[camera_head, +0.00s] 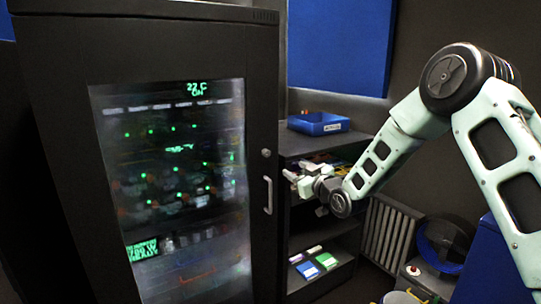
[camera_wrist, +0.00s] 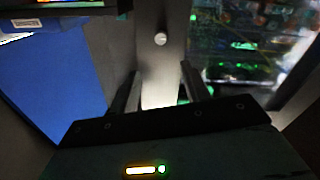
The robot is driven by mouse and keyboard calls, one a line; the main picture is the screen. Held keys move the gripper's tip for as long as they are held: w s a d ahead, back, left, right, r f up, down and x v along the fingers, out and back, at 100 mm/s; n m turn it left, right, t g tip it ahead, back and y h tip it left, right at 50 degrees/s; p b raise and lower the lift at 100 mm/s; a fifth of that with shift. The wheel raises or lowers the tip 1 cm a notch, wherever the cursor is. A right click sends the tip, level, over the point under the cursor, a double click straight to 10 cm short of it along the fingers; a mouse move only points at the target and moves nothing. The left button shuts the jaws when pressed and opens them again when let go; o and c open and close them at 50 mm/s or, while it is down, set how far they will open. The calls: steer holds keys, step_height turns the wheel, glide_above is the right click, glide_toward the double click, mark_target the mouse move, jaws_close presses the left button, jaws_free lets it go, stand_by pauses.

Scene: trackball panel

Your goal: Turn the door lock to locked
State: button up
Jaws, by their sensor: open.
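The black cabinet door (camera_head: 261,80) has a dark glass window with green lit marks. A small round light-grey knob, which looks like the door lock (camera_head: 266,153), sits on the door's right edge strip. It also shows in the wrist view, top middle (camera_wrist: 160,39). I cannot tell its turn angle. A pale vertical handle (camera_head: 267,195) is below it. My gripper (camera_head: 290,178) is to the right of the knob and handle, apparently apart from the knob. In the wrist view my gripper (camera_wrist: 160,92) has its fingers spread, with the knob beyond their tips and nothing gripped.
A dark shelf (camera_head: 318,228) stands right of the cabinet, behind my gripper. A blue tray (camera_head: 318,123) is on its top, and green and blue items (camera_head: 308,269) lie low down. A grey radiator (camera_head: 389,235) and a dark round reel (camera_head: 447,240) are further right.

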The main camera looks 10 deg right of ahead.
mark_target(268, 154)
steer(key=p+x, duration=0.3)
steer(key=x, duration=1.3)
steer(key=shift+a+f, duration=0.1)
steer(key=c, duration=1)
